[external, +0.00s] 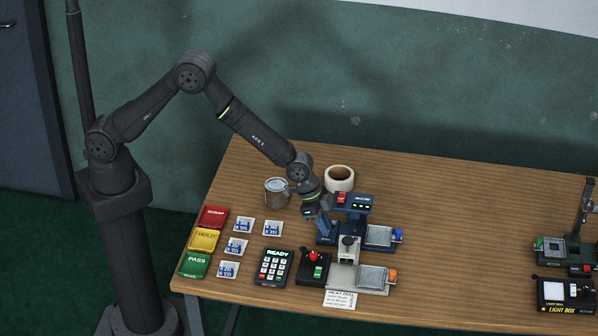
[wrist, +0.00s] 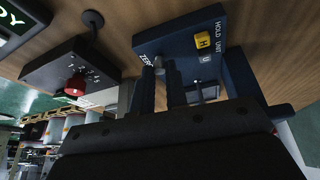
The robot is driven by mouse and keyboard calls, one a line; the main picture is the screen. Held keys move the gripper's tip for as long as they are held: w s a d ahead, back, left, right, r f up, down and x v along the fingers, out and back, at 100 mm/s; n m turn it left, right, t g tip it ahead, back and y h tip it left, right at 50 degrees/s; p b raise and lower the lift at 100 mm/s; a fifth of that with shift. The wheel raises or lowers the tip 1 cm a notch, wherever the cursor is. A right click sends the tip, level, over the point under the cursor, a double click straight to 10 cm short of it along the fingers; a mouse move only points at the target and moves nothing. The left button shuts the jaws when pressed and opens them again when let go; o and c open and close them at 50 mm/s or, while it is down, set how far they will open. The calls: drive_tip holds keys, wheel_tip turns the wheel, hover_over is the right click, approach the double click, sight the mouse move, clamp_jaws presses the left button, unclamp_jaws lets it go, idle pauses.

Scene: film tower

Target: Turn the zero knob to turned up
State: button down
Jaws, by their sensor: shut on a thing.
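The zero knob (wrist: 158,63) is a small grey knob beside the ZERO lettering on a dark blue panel (wrist: 190,42) in the wrist view. My gripper (wrist: 160,76) is shut on it, with a dark finger on each side. The knob's pointer is too small to read. In the external view my gripper (external: 324,226) reaches down at the left side of the dark blue instrument (external: 352,203), and the knob is hidden there.
A black box with a red knob (wrist: 75,84) is close by. A metal mug (external: 277,193) and a tape roll (external: 339,178) stand behind. The table's right middle is clear.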

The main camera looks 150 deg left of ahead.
drive_tip(key=shift+a+m+t+h, duration=0.1)
drive_tip(key=shift+m+t+h, duration=0.35)
drive_tip(key=shift+m, duration=0.85)
drive_tip(key=c, duration=1.4)
unclamp_jaws()
drive_tip(key=shift+c, duration=0.2)
drive_tip(key=shift+r, duration=0.1)
drive_tip(key=v, duration=1.7)
drive_tip(key=shift+w+r, duration=0.2)
drive_tip(key=shift+r, duration=0.05)
drive_tip(key=shift+a, duration=0.1)
